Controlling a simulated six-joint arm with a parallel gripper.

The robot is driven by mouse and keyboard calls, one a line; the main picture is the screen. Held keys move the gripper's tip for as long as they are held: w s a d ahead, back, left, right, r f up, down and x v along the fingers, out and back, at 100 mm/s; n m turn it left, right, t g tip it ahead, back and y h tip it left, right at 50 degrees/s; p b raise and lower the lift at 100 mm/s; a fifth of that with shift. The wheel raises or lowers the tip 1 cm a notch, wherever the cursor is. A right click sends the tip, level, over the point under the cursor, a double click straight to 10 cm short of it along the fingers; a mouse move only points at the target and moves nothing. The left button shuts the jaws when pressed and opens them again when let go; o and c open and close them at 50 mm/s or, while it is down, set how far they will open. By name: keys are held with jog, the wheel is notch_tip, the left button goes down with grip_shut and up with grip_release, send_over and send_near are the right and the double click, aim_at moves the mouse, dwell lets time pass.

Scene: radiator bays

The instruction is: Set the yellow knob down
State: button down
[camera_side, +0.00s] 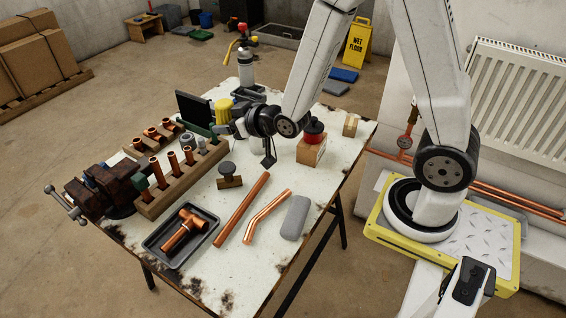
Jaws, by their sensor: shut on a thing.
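The yellow knob (223,109) shows upright near the far left part of the white worktable (330,162). My gripper (226,128) reaches in from the right and is shut on the yellow knob around its lower part. The fingertips and the knob's underside are partly hidden, so I cannot tell whether the knob touches the table or hangs just above it.
A wooden block with upright copper pipes (181,180) stands left of my gripper. A dark knob on a wooden block (229,176) and a red-and-black knob on a box (312,146) stand nearby. A gas torch (245,70) stands behind. Copper pipes (242,208) lie in front.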

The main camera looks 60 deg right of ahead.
jog(key=s+a+f+n+g+y, duration=0.1)
jog(key=s+a+f+n+y, duration=0.1)
jog(key=s+a+f, duration=0.3)
jog(key=s+a+f+n+y, duration=0.1)
jog(key=a+f+n+y, duration=0.15)
jog(key=a, duration=0.55)
jog(key=n+g+y, duration=0.2)
jog(key=n+y, duration=0.2)
send_over(242, 282)
notch_tip(242, 282, down, 6)
jog(key=shift+r+m, duration=0.1)
jog(key=shift+m, duration=0.15)
jog(key=shift+f, duration=2.95)
jog(key=shift+f, duration=0.1)
jog(key=shift+f, duration=1.75)
jog(key=shift+f, duration=0.2)
